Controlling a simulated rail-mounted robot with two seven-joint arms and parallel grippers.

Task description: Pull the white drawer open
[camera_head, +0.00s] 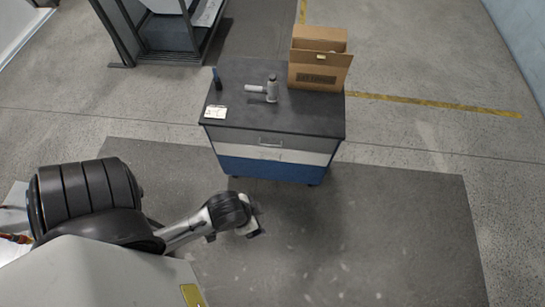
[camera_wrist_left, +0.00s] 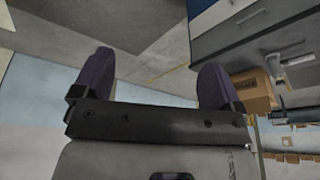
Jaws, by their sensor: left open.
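The white drawer (camera_head: 303,157) is the light band on the front of a cabinet (camera_head: 318,118), between a dark grey drawer above and a blue one below. It looks shut, flush with the front. A bar handle (camera_head: 270,143) shows on the dark grey drawer; a handle on the white one is too small to make out. My left gripper (camera_head: 254,222) is low in front of the cabinet, apart from it. In the left wrist view its two fingers (camera_wrist_left: 158,60) are spread and empty. The white drawer also shows there, tilted, at upper right (camera_wrist_left: 213,17). My right gripper is not in view.
On the black cabinet top are a cardboard box (camera_head: 318,73), a grey tool-like object (camera_head: 271,90), a small dark bottle (camera_head: 217,79) and a white card (camera_head: 216,112). A dark rack (camera_head: 165,35) stands at the back left. The floor before the cabinet is clear.

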